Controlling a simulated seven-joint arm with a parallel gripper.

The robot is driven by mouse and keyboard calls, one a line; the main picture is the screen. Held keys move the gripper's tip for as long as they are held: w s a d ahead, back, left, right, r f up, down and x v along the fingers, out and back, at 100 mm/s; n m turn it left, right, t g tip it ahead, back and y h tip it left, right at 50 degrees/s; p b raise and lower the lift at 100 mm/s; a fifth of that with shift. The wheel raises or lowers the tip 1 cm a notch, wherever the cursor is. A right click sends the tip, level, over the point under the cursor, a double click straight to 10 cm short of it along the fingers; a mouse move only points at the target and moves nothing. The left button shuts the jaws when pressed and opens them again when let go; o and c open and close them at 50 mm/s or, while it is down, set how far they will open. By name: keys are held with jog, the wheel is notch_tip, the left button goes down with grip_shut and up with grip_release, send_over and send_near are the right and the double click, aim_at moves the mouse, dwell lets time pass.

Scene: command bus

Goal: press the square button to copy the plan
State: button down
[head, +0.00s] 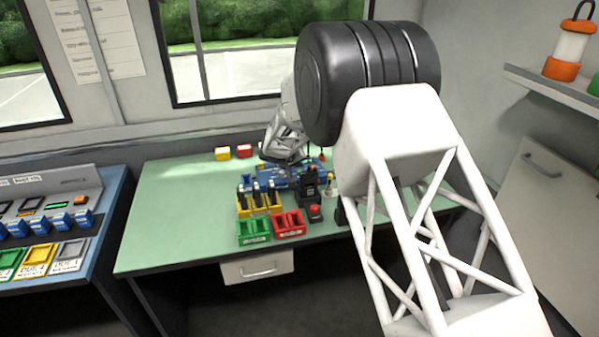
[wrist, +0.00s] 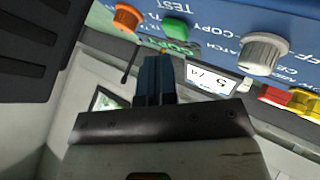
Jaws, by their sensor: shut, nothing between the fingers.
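The blue panel (head: 275,175) stands on the green table, partly hidden behind my arm and other items. In the wrist view the panel (wrist: 225,15) appears tilted, with "TEST" and "COPY" lettering. A green button (wrist: 175,28) with rounded corners sits on it beside an orange button (wrist: 128,18); I cannot tell for sure which button is square. My gripper (wrist: 154,58) is shut and empty, its dark blue fingers pointing toward the green button. The tips appear just below it in the picture; contact cannot be told. In the head view the fingertips cannot be made out.
A grey knob (wrist: 264,54) and a small display (wrist: 210,78) are beside the fingers. Yellow (head: 258,203), green (head: 253,231) and red (head: 289,224) holders stand in front of the panel. A black box with a red button (head: 315,212) is close by. The table's left side is clear.

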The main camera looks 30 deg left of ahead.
aim_at(298, 171)
jog(key=shift+f, duration=0.8)
dwell(1.5)
jog(key=shift+r, duration=0.8)
jog(key=shift+r, duration=0.15)
dwell(0.3)
jog(key=shift+r, duration=2.35)
